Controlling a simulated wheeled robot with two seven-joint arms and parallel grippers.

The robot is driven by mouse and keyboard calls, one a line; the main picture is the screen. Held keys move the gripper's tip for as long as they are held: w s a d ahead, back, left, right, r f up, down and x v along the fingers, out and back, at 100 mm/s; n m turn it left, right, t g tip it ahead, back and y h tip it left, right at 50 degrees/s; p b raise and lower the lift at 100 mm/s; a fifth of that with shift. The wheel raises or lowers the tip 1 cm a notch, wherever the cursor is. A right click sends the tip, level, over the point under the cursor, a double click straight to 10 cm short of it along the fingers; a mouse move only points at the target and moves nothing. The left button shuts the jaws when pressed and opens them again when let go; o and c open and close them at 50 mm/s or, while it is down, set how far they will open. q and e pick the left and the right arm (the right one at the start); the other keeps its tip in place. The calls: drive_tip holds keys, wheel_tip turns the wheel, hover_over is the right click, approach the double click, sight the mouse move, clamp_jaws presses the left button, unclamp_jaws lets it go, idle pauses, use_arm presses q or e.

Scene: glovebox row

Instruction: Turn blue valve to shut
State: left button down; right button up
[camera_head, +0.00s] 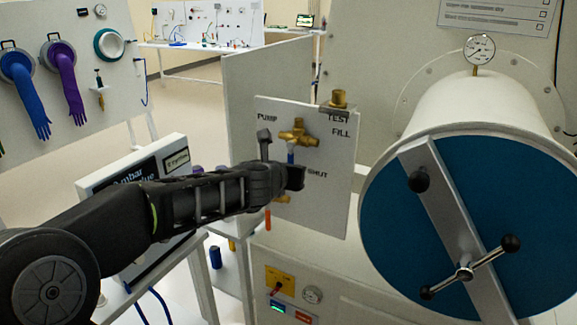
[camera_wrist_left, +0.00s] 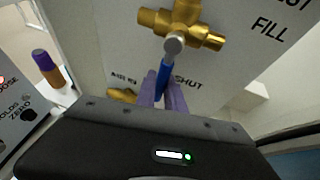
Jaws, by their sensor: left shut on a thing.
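The blue valve handle (camera_wrist_left: 163,76) hangs from a brass valve body (camera_wrist_left: 184,22) on a white panel, pointing down toward the SHUT label in the left wrist view. In the head view the brass body (camera_head: 299,133) and a bit of the blue handle (camera_head: 291,154) show above my gripper. My left gripper (camera_head: 292,178) reaches in from the left at the panel, and its purple-grey fingers (camera_wrist_left: 163,92) are shut on the blue handle. The handle's lower end is hidden between the fingers. My right gripper is not in view.
The panel (camera_head: 333,200) reads PUMP, TEST, FILL and SHUT. An orange handle (camera_head: 268,219) hangs below my gripper. A large white chamber with a blue door (camera_head: 400,215) and crossbar handle (camera_head: 466,271) stands close on the right. A display box (camera_head: 130,170) stands left, behind my arm.

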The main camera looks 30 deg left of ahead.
use_arm(q)
drive_tip(key=shift+f, duration=0.1)
drive_tip(key=c, duration=1.4)
unclamp_jaws()
drive_tip(key=shift+c, duration=0.2)
drive_tip(key=shift+s, duration=0.1)
drive_tip(key=p+v, duration=0.2)
drive_tip(key=v, duration=0.5)
drive_tip(key=shift+s, duration=0.3)
drive_tip(key=shift+d, duration=0.1)
